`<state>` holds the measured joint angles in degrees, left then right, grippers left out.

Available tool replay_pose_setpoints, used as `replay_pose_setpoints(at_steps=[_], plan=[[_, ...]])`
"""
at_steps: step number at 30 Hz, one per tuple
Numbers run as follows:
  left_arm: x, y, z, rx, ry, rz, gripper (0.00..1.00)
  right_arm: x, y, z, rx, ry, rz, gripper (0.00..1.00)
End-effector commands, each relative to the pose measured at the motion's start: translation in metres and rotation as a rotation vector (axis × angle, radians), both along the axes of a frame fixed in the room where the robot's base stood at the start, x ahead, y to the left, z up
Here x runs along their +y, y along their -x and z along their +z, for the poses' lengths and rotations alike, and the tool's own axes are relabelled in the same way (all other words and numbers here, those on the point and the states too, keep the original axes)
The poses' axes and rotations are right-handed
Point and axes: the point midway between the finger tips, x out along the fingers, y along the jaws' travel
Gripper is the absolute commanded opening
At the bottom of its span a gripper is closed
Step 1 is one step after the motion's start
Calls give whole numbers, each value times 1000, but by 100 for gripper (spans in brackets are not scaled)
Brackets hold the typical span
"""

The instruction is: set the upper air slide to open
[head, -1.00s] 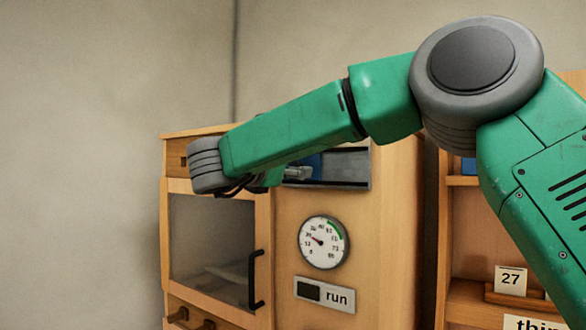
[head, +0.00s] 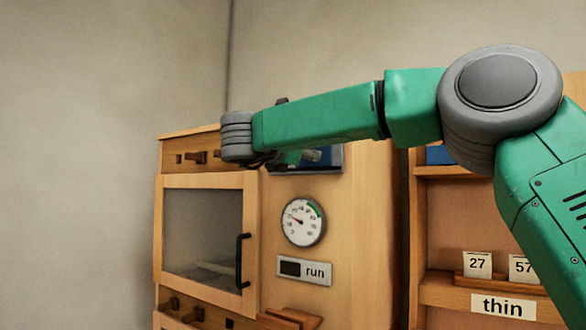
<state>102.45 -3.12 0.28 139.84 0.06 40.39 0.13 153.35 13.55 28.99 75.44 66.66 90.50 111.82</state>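The upper air slide (head: 196,157) is a small strip with dark wooden knobs, set in the top rail of the wooden cabinet above the glass door. Its right part is close to the grey wrist joint of my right arm, which hides what lies behind it. My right gripper (head: 314,156) shows only as small grey parts under the green forearm, in front of the dark blue panel and right of the slide. The forearm hides most of it, so its opening cannot be told. My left gripper is not in view.
A lower knobbed strip (head: 184,308) is below the door. A shelf (head: 470,171) with number cards stands right.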

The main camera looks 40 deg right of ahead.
Motion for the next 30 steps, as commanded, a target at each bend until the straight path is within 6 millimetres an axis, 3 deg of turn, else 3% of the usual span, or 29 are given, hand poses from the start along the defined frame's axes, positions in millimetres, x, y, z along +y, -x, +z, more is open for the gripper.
replay_pose_setpoints(at_steps=[10, 11, 12, 13, 23, 30], plan=[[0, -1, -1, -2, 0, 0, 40, 2, 2, 6, -5, 4, -19, 0], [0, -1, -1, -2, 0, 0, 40, 2, 2, 6, -5, 3, -18, 27], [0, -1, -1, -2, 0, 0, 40, 3, 2, 6, -4, 3, -16, 41], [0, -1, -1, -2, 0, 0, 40, 3, 2, 5, -4, 3, -16, 47], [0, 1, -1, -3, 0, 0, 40, 8, -2, 4, -1, 5, -10, 47], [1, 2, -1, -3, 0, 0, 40, 39, 13, 5, -4, 8, -8, 47]])
